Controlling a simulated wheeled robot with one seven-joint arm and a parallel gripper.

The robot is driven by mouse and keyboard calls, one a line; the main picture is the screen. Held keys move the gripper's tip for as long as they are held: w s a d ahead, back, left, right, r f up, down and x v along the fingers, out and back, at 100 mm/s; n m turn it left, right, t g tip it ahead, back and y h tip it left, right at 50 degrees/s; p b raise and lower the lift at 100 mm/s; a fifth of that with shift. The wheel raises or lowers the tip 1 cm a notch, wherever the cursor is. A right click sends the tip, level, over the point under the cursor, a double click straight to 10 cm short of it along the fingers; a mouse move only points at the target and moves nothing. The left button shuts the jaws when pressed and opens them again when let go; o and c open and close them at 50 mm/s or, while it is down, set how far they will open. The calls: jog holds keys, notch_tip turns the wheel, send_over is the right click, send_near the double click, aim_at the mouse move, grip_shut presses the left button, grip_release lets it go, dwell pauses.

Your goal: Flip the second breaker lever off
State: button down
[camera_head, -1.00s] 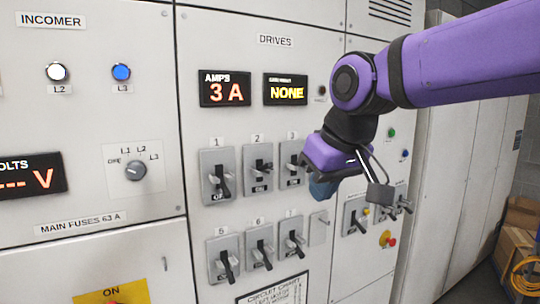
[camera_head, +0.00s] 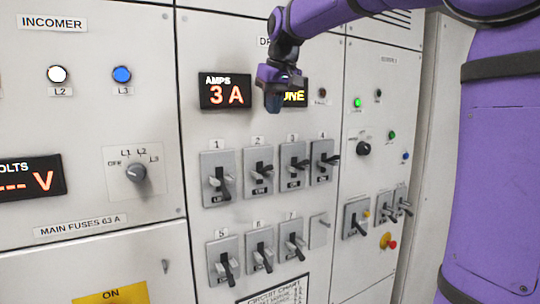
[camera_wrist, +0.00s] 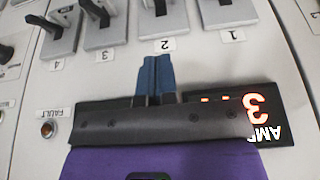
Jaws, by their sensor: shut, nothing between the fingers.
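The breaker lever labelled 2 (camera_head: 260,168) is a black handle on a grey plate in the top row, standing out roughly level; it also shows in the wrist view (camera_wrist: 160,8). Lever 1 (camera_head: 221,185) to its left points down, while levers 3 (camera_head: 299,162) and 4 (camera_head: 328,158) stick out level or slightly right. My gripper (camera_head: 273,108), with blue fingers shut and empty, is above lever 2, in front of the displays. In the wrist view the fingertips (camera_wrist: 155,62) point at the label 2, apart from the lever.
Levers 5 (camera_head: 227,266), 6 (camera_head: 265,256) and 7 (camera_head: 297,244) hang down in the lower row. The amps display (camera_head: 224,91) reads 3 A; my gripper partly covers the display beside it. A rotary knob (camera_head: 364,149) and more switches (camera_head: 357,222) are on the right panel.

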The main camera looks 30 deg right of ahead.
jog(key=shift+w+r, duration=0.1)
jog(key=shift+w, duration=0.15)
send_over(265, 170)
jog(key=d, duration=0.1)
jog(key=f, duration=0.9)
jog(key=shift+w+f, duration=0.1)
jog(key=shift+w, duration=0.15)
jog(key=f, duration=0.1)
jog(key=s+f, duration=0.1)
jog(key=f, duration=0.1)
jog(key=shift+s+f, duration=0.15)
jog(key=shift+f, duration=0.1)
jog(key=shift+s+f, duration=0.15)
jog(key=shift+f, duration=0.05)
